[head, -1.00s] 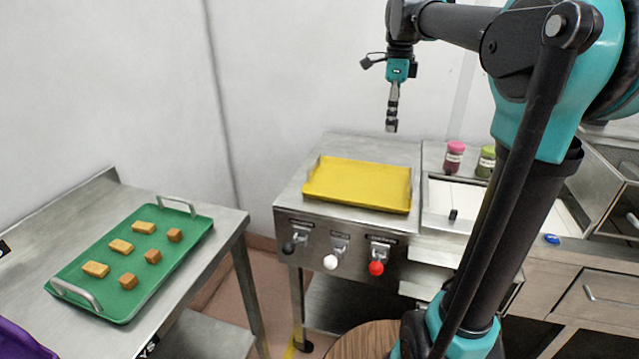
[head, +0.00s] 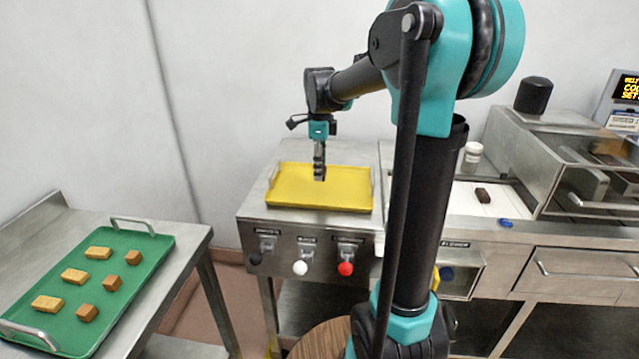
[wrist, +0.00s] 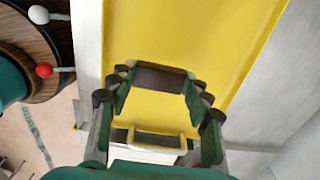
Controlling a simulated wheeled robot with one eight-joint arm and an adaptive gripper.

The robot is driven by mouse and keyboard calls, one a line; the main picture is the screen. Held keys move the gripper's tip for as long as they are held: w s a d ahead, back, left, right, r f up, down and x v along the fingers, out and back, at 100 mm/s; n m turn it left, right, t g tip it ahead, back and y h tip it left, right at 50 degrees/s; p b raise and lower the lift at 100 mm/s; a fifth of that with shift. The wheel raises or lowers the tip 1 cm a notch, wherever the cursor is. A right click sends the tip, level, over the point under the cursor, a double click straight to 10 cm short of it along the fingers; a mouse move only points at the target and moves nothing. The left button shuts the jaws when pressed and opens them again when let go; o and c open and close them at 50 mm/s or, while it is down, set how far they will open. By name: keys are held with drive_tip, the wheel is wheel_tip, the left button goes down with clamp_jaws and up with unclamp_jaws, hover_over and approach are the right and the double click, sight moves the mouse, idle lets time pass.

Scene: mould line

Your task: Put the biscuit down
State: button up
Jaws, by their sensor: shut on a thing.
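My gripper (head: 319,172) points down over the yellow tray (head: 290,199) on the steel bench. In the wrist view my gripper (wrist: 160,84) is shut on a dark brown biscuit (wrist: 160,78), held between the fingertips. The yellow tray (wrist: 190,35) fills the background beneath it. I cannot tell whether the biscuit touches the tray. No other biscuit shows on the tray.
A green tray (head: 146,265) with several light and brown pieces lies on the left table. Switches with black, white and red knobs (head: 345,268) line the bench front. A dark block (head: 483,195) lies on a white surface at right.

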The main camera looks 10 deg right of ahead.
sight(320, 192)
drive_tip(key=shift+f, duration=2.75)
drive_tip(key=o, duration=0.8)
drive_tip(key=shift+f, duration=0.1)
drive_tip(key=shift+c, duration=0.2)
wheel_tip(320, 192, up, 12)
drive_tip(key=shift+r, duration=0.15)
